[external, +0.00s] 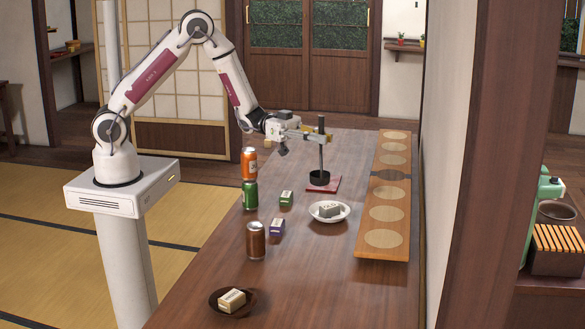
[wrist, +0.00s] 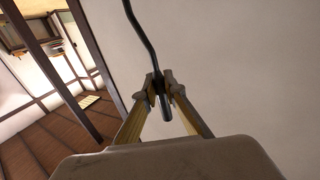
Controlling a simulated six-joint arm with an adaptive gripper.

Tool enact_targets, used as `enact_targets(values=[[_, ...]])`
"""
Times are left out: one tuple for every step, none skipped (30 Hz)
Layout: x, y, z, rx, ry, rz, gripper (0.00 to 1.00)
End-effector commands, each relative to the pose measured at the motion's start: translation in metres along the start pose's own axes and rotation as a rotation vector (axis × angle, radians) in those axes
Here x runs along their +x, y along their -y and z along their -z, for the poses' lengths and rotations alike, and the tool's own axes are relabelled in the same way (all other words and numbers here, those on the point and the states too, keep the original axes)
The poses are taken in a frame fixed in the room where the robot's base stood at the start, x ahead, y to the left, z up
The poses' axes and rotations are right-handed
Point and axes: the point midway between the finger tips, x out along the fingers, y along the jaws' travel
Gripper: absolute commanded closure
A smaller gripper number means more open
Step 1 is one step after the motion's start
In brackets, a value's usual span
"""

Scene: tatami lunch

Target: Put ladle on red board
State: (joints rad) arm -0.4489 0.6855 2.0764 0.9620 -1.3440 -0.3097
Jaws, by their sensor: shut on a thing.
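The ladle (external: 320,178) has a round black bowl and a long thin upright handle. My gripper (external: 322,137) is shut on the upper part of the handle, with the bowl hanging below. The red board (external: 333,187) is a small flat square on the table. The bowl appears over the board and covers much of it; I cannot tell whether it touches. In the wrist view, the dark ladle handle (wrist: 146,45) runs between the fingertips of my gripper (wrist: 162,92); the bowl and board are not seen there.
A white plate (external: 316,215) with a grey box stands in front of the board. An orange can (external: 249,164), a green can (external: 250,195), a brown can (external: 256,241) and small boxes stand to the left. A long wooden board (external: 372,238) with round mats lies to the right.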

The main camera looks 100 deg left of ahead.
Motion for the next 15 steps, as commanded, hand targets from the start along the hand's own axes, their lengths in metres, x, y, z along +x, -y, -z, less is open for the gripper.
enact_targets(values=[[-0.006, 0.018, 0.000, 0.000, 0.000, 0.027, 1.00], [-0.010, 0.028, 0.000, 0.000, -0.001, 0.042, 1.00], [-0.015, 0.041, 0.000, 0.001, -0.001, 0.060, 1.00], [-0.019, 0.050, 0.001, 0.001, -0.001, 0.074, 1.00], [-0.023, 0.060, 0.001, 0.001, -0.002, 0.088, 1.00], [-0.028, 0.072, 0.001, 0.001, -0.002, 0.107, 1.00], [-0.033, 0.082, 0.001, 0.000, -0.001, 0.121, 1.00], [-0.037, 0.091, 0.001, 0.000, -0.001, 0.135, 1.00], [-0.043, 0.103, 0.001, 0.000, -0.001, 0.154, 1.00], [-0.048, 0.112, 0.001, 0.001, -0.001, 0.168, 1.00], [-0.053, 0.121, 0.001, 0.001, -0.001, 0.182, 1.00], [-0.060, 0.133, 0.002, 0.001, -0.002, 0.200, 1.00], [-0.066, 0.141, 0.002, 0.000, -0.002, 0.214, 1.00], [-0.071, 0.150, 0.002, 0.001, -0.002, 0.228, 1.00], [-0.079, 0.162, 0.002, 0.001, -0.001, 0.247, 1.00]])
